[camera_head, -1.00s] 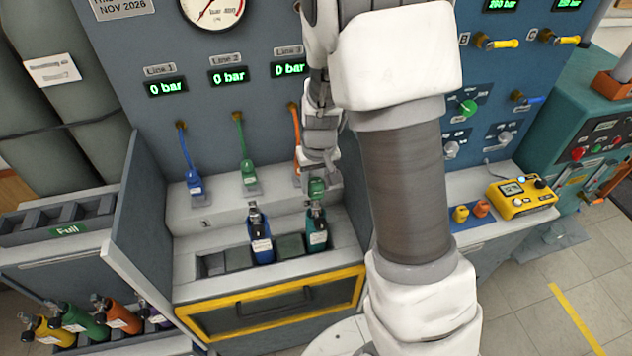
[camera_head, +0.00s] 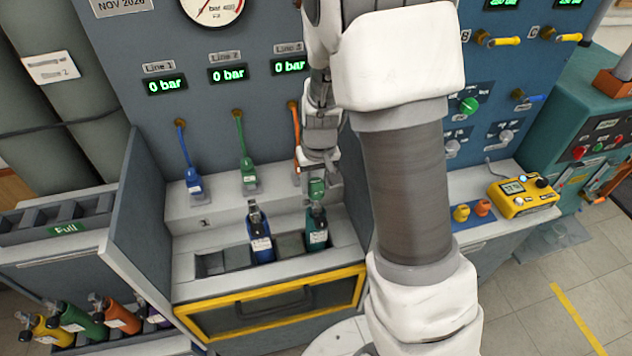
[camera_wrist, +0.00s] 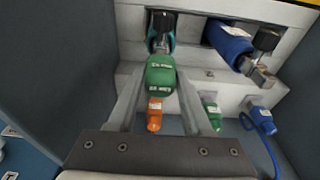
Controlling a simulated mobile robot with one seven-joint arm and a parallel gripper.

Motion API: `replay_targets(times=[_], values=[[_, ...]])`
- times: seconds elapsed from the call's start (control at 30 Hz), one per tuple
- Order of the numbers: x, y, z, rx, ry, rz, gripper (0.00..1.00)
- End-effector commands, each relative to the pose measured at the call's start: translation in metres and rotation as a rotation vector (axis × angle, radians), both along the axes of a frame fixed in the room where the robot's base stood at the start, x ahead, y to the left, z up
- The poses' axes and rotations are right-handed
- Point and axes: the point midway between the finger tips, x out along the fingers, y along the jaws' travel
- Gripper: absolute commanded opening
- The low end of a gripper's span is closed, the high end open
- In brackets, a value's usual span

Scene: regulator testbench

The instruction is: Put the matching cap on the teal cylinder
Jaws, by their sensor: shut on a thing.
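The teal cylinder (camera_head: 317,236) stands in the right part of the bench rack, its dark valve at the top. It also shows at the top of the wrist view (camera_wrist: 152,46), partly hidden by the cap. My gripper (camera_wrist: 161,80) is shut on a green cap (camera_wrist: 160,73) with pale lettering, one finger on each side. In the head view the green cap (camera_head: 317,188) is just above the teal cylinder's valve. I cannot tell whether the cap touches the valve.
A blue cylinder (camera_head: 260,238) stands to the left in the same rack, with empty slots beside it. Blue (camera_head: 194,183), green (camera_head: 249,172) and orange (camera_wrist: 154,115) hose connectors are on the ledge behind. A dark side panel (camera_head: 137,205) bounds the bench's left.

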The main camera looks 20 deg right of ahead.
Motion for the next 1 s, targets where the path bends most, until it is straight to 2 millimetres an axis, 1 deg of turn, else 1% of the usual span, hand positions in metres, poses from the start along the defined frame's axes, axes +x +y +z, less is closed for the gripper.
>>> replay_targets(times=[1.0], values=[[0.000,0.000,-0.017,0.000,0.000,0.000,0.00]])
